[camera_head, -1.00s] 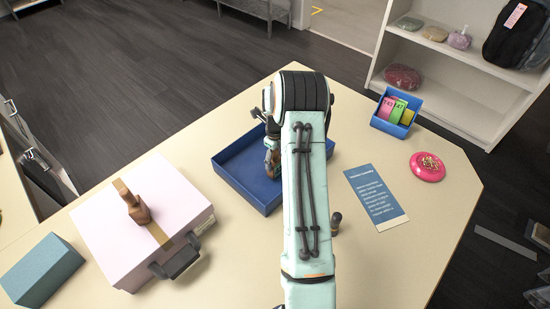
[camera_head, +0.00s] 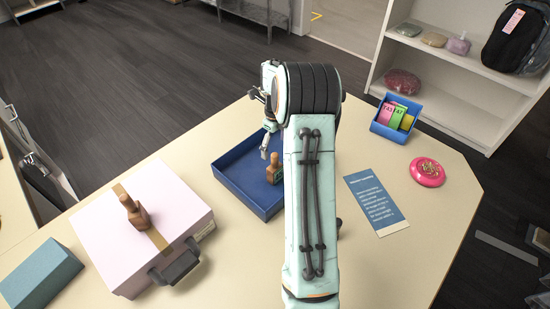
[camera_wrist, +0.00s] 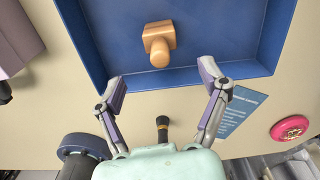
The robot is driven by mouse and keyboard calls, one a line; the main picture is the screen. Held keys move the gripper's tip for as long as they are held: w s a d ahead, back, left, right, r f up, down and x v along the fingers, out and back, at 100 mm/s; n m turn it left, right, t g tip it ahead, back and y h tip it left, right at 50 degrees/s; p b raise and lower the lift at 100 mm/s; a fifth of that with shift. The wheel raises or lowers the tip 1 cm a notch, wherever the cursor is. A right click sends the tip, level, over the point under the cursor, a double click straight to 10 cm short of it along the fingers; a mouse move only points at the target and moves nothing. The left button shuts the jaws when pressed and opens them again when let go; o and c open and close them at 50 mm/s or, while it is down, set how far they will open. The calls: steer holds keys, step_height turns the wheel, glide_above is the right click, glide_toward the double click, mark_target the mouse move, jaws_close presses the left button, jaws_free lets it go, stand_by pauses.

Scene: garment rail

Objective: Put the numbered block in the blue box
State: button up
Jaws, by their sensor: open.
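A wooden block with a rounded knob, like a hand stamp (camera_head: 274,168), stands in the large shallow blue box (camera_head: 238,190). No number on it can be read. In the wrist view the block (camera_wrist: 158,44) rests on the floor of the blue box (camera_wrist: 100,62), clear of its walls. My gripper (camera_head: 267,146) is open and empty above the box, apart from the block. In the wrist view its fingertips (camera_wrist: 162,80) are spread, with the block beyond them. My arm hides the right part of the box in the head view.
A similar wooden stamp (camera_head: 137,212) stands on a pink case (camera_head: 110,238) at left, beside a teal block (camera_head: 40,273). A small blue box (camera_head: 383,129) of coloured tags, a blue card (camera_head: 375,200) and a pink round object (camera_head: 427,172) lie right. A dark peg (camera_wrist: 162,128) stands in front.

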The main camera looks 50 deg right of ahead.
step_height(320, 180, up, 4)
steer(key=shift+a+r, duration=0.15)
steer(key=shift+a, duration=0.1)
steer(key=s+a+r+n, duration=0.2)
steer(key=a+r+n, duration=0.2)
steer(key=a+n, duration=0.45)
steer(key=s+a+r+n, duration=0.3)
steer(key=a+r+n, duration=0.1)
steer(key=a+n, duration=0.5)
steer(key=s+a+n, duration=1.3)
steer(key=s+n, duration=0.2)
steer(key=n, duration=0.3)
steer(key=shift+s+a+f+y, duration=0.2)
steer(key=shift+s+f+y, duration=0.2)
